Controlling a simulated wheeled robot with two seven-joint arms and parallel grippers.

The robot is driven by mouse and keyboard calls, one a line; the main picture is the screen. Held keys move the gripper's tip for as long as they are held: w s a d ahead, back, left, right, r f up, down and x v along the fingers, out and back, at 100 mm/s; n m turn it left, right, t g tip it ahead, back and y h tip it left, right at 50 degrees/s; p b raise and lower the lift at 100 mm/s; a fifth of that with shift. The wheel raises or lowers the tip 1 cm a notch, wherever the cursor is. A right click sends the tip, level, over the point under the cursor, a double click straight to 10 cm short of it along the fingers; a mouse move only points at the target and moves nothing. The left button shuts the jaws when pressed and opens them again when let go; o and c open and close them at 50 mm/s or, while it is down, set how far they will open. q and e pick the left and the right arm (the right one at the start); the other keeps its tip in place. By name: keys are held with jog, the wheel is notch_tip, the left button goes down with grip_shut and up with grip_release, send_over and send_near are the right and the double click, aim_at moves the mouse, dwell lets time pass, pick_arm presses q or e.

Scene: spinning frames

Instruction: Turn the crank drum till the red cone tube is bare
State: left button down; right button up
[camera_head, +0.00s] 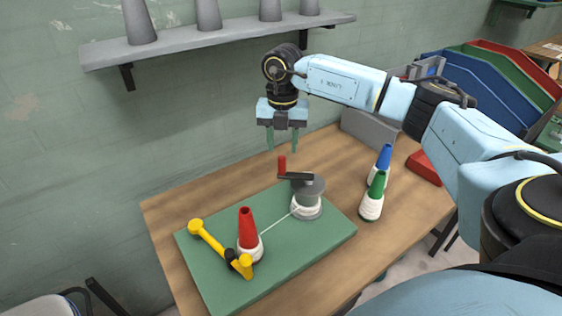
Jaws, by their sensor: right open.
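The red cone tube (247,223) stands upright on the green board (306,256), with white yarn around its lower part. A white thread runs from it to the grey crank drum (308,189), which has white yarn wound around it. The drum's crank has a red handle (282,166) standing up at its left end. My right gripper (281,146) is open, points down and is empty, just above the red handle and apart from it. My left gripper is not in view.
A yellow tool-like piece (219,247) lies on the board left of the red cone. A blue cone (384,158) and a green cone (376,190) with white yarn stand right of the board on the wooden table (168,213). A shelf (217,38) with grey cones hangs behind.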

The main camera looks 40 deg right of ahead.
aim_at(282, 157)
notch_tip(282, 157, down, 6)
jog(key=shift+f, duration=0.2)
jog(key=shift+w+f, duration=0.1)
jog(key=shift+f, duration=0.05)
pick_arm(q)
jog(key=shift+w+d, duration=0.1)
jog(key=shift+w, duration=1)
pick_arm(e)
grip_shut()
